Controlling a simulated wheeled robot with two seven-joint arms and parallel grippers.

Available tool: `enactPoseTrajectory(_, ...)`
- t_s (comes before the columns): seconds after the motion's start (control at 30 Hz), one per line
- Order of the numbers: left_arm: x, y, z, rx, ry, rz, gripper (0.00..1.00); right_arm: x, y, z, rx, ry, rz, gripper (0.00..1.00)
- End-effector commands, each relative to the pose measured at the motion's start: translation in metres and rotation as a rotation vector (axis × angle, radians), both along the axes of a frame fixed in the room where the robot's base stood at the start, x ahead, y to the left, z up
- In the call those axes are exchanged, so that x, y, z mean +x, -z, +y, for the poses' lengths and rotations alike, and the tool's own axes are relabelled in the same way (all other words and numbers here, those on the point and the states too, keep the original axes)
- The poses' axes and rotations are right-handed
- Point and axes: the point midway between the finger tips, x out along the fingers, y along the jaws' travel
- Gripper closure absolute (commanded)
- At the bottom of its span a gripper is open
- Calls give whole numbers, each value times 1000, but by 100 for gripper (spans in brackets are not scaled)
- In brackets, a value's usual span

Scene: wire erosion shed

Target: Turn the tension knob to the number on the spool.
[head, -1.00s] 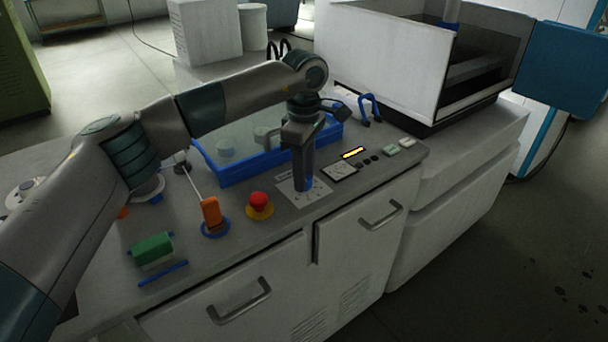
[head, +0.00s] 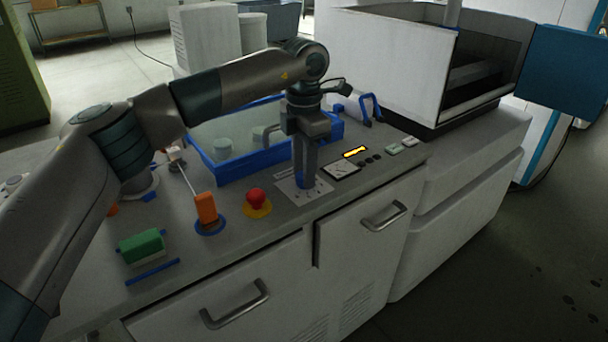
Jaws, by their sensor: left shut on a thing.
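My left gripper (head: 303,182) points straight down over the white dial plate (head: 289,194) on the counter. It is shut on the tension knob (head: 302,184), of which only a little blue shows between and below the fingers. Dark marks show on the plate around it, too small to read. A spool with a number cannot be made out in this view. My right gripper is not in view.
A red stop button (head: 257,198) on a yellow base and an orange-handled lever (head: 206,209) stand left of the plate. A meter (head: 341,170) and lit display (head: 355,152) are on the right. A blue-rimmed tray (head: 233,175) lies behind. A green block (head: 142,246) sits at front left.

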Motion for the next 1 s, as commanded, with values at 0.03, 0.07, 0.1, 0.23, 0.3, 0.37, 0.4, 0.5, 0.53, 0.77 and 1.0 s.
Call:
enactPoseTrajectory(0.03,1,1,0,0,-45,-4,93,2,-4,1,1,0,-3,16)
enactPoseTrajectory(0.07,1,1,0,0,-73,-4,93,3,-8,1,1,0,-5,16)
enactPoseTrajectory(0.1,1,1,0,-1,-111,-4,93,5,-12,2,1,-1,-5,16)
enactPoseTrajectory(0.23,1,1,0,-2,-234,-2,93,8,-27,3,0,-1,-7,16)
enactPoseTrajectory(0.3,1,1,0,-2,-301,-2,93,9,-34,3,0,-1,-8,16)
enactPoseTrajectory(0.37,1,1,0,-2,-358,-4,93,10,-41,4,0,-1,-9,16)
enactPoseTrajectory(0.4,1,0,0,-2,-396,-4,93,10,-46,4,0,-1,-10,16)
enactPoseTrajectory(0.5,1,0,0,-3,-491,-4,93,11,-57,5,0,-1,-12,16)
enactPoseTrajectory(0.53,1,0,0,-3,-519,-4,93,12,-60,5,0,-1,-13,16)
enactPoseTrajectory(0.77,1,0,0,-3,-737,-4,93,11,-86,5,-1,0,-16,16)
enactPoseTrajectory(1.0,1,0,0,-3,-937,-4,93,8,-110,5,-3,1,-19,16)
